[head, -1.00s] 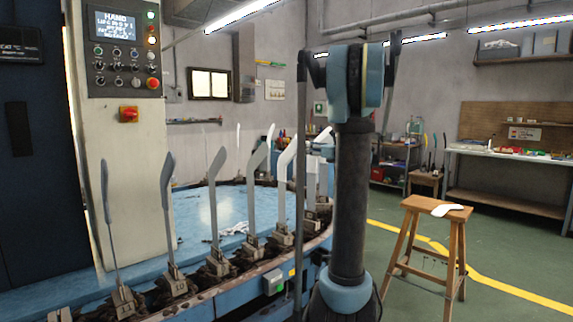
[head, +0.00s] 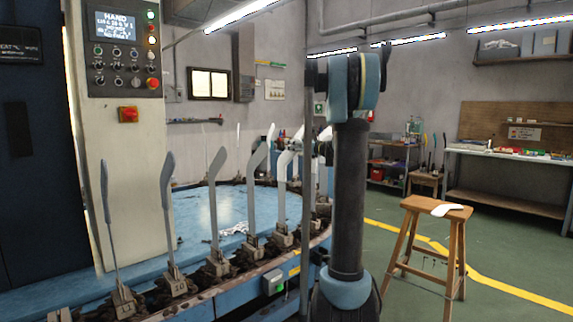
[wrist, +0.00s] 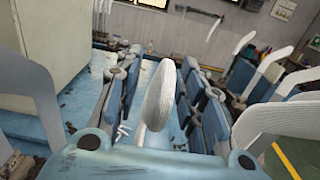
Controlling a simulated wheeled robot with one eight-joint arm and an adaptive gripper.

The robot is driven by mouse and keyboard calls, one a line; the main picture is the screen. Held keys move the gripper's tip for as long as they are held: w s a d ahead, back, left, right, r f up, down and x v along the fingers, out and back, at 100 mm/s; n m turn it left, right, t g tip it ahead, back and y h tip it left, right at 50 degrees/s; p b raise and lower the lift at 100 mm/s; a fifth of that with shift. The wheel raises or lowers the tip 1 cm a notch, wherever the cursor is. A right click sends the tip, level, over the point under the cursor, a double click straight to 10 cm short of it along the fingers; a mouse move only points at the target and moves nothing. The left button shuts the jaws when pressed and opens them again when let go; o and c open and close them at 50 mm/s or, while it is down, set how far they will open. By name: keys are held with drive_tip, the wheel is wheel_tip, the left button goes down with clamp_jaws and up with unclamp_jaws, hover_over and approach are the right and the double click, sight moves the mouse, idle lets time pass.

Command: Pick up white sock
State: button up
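A white, knit-textured sock shape (wrist: 160,95) stands upright in the middle of the wrist view, on a narrow pale stem. My gripper (wrist: 163,75) is open, with one blue-grey finger on each side of it. Gaps show between the fingers and the white shape; I cannot tell its exact depth between them. In the head view, white forms (head: 285,160) stand on the machine's rim just left of my arm, which hides most of my gripper. Another flat white sock-like piece (head: 447,210) lies on the wooden stool (head: 420,203).
Several grey foot-shaped boards (head: 215,190) stand around the blue round machine table (head: 205,215). More pale boards (wrist: 265,75) stand close on the right in the wrist view. A control cabinet (head: 130,180) is at left. A workbench (head: 510,155) stands at the back right.

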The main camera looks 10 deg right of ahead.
clamp_jaws()
drive_tip(key=shift+r, duration=0.1)
